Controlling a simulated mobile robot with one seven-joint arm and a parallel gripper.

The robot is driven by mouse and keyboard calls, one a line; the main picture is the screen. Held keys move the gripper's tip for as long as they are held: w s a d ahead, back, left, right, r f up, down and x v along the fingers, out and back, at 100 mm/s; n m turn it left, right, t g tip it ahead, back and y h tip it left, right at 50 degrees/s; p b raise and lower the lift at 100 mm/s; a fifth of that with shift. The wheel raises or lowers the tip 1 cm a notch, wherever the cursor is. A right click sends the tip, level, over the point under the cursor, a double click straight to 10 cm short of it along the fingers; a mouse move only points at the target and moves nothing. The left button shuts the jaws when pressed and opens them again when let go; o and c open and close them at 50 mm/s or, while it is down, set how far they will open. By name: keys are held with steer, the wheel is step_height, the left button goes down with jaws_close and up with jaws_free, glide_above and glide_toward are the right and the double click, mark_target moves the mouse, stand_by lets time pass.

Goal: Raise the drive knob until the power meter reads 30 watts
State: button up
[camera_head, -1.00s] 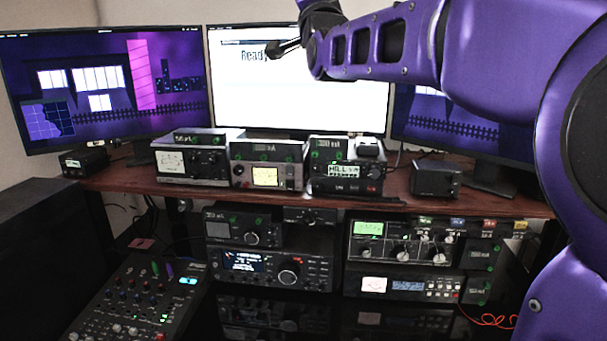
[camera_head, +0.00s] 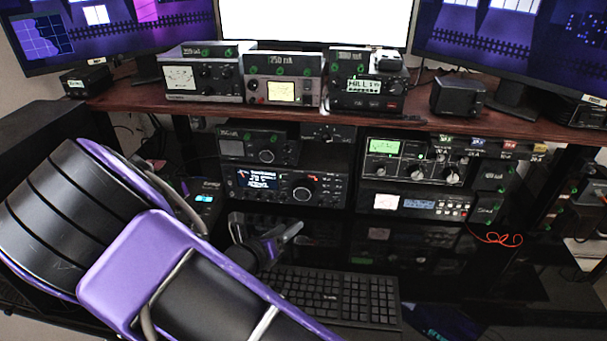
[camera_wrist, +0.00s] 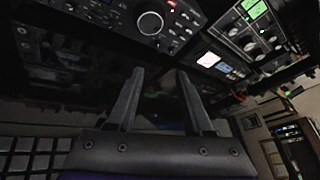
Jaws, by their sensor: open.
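A radio (camera_head: 285,188) with a blue display and one large round knob (camera_head: 301,193) stands under the shelf. To its right is a unit (camera_head: 411,164) with a green-lit display and several knobs. The lit white meter (camera_head: 386,201) of another unit sits below it. Labels are too small to tell which knob is the drive or which dial reads watts. My gripper (camera_head: 291,236) is open and empty, below and in front of the radio, apart from every knob. In the wrist view its two fingers (camera_wrist: 160,73) stand spread, with the large knob (camera_wrist: 150,22) beyond them.
A keyboard (camera_head: 335,297) lies just below my gripper. Several meter boxes stand on the wooden shelf (camera_head: 300,117) above. A red cable (camera_head: 495,239) hangs at the right. The dark space in front of the right units looks clear.

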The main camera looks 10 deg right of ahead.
mark_target(320, 205)
steer(key=n, duration=0.1)
steer(key=f+n+t, duration=0.1)
steer(key=n, duration=0.1)
steer(key=s+f+n, duration=0.1)
steer(key=n, duration=0.1)
steer(key=shift+d+f, duration=0.2)
steer(key=shift+d, duration=0.2)
steer(key=b+x, duration=0.2)
steer(key=x, duration=1.5)
steer(key=shift+w+a+r, duration=0.15)
steer(key=shift+w+a, duration=0.05)
jaws_close()
